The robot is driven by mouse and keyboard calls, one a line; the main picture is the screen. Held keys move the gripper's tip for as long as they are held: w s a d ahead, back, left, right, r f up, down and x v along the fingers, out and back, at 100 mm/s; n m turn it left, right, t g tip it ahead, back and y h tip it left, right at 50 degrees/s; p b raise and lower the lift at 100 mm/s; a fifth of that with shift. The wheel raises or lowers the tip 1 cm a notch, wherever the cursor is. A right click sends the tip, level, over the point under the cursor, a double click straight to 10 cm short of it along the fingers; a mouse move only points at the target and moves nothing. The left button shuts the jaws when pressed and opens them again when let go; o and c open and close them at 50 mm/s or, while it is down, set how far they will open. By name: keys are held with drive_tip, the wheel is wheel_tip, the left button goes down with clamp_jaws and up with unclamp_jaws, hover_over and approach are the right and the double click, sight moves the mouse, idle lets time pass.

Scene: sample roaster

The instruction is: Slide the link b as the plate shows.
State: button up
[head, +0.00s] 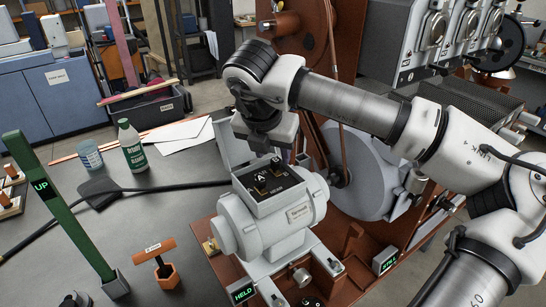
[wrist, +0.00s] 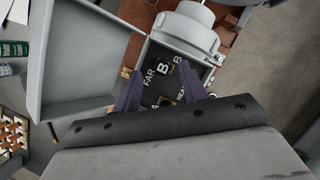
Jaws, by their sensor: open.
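The grey motor (head: 272,232) has an open terminal box with a black board (head: 272,186) inside. In the wrist view the board (wrist: 153,88) carries the words FAR and part of NEAR, plus letters A and B. The link b (wrist: 163,69), marked with a large B and brass edges, lies between my fingers as seen from above. My gripper (wrist: 160,76) is open, its two dark fingers apart over the box; contact cannot be judged. In the head view my gripper (head: 270,137) hangs above the box's back side, fingertips hidden. A small light plate (head: 300,212) is on the motor's side, its print unreadable.
The box's open lid (wrist: 75,55) stands to the left of my fingers. A green post (head: 60,205) reads UP, and a small display (head: 243,292) reads HELD.

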drive_tip(key=b+v, duration=0.2)
drive_tip(key=v, duration=0.9)
drive_tip(key=shift+r, duration=0.3)
drive_tip(key=shift+s, duration=0.1)
